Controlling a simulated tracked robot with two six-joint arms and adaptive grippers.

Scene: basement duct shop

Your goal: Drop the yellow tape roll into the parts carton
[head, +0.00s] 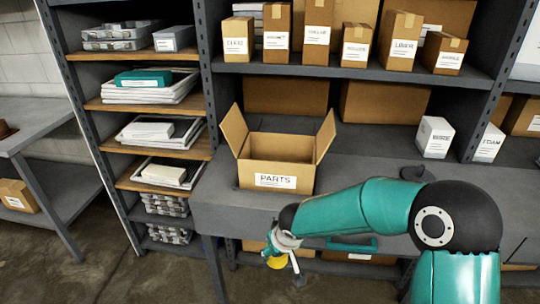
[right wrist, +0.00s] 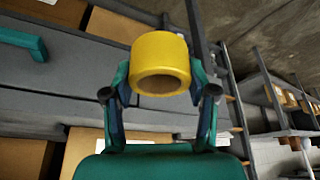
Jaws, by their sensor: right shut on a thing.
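The yellow tape roll (right wrist: 160,52) is between the fingers of my right gripper (right wrist: 161,88) in the right wrist view, its open end facing the camera. The right gripper is shut on it. In the head view the right gripper (head: 284,258) hangs low in front of the bench edge, and a bit of the yellow roll (head: 276,264) shows beside it. The parts carton (head: 275,182), brown with a "PARTS" label, stands on the grey bench with its flaps open, above and behind the gripper. The carton's inside bottom is hidden. My left gripper is not in view.
A shelf with several small cartons (head: 317,32) runs above. A shelf rack (head: 160,105) with papers stands at left. A teal handle (head: 352,245) sits below the bench edge.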

